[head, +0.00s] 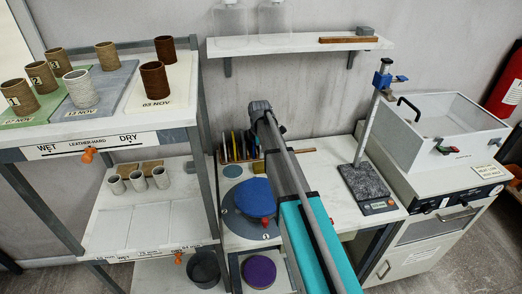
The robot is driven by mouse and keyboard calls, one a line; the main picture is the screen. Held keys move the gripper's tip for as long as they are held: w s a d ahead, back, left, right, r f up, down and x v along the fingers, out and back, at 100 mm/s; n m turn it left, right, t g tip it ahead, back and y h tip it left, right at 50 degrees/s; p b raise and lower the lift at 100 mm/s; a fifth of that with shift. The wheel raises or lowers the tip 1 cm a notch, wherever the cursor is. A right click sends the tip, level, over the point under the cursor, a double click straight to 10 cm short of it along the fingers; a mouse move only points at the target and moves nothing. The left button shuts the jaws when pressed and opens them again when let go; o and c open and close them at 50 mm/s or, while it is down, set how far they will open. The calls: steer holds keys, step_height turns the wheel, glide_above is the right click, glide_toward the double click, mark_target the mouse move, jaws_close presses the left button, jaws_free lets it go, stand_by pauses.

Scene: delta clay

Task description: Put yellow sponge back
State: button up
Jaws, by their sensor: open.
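A small yellow block (258,166), which may be the yellow sponge, shows at the back of the low white table, just left of my arm. My arm hides part of the area around it. My arm reaches up from the bottom of the picture, and its far end is a grey joint in front of the wall. I cannot see my gripper's fingers; they are out of sight beyond or below the arm.
A rack of coloured discs (238,146) stands left of the yellow block. A blue round piece (255,197) lies in front. A scale with a stand (367,184) and a white machine (437,130) are right. A cup shelf (124,140) stands left. A wall shelf (300,43) is above.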

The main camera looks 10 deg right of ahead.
steer(key=shift+r+p, duration=1.1)
steer(key=shift+r, duration=0.35)
steer(key=s+m, duration=0.2)
steer(key=s, duration=0.2)
steer(key=s+m, duration=0.3)
steer(key=s, duration=0.2)
steer(key=s+m, duration=0.3)
steer(key=s, duration=0.2)
steer(key=shift+d, duration=0.4)
steer(key=s+m, duration=1)
steer(key=s, duration=0.5)
steer(key=shift+d, duration=0.3)
steer(key=shift+w, duration=0.1)
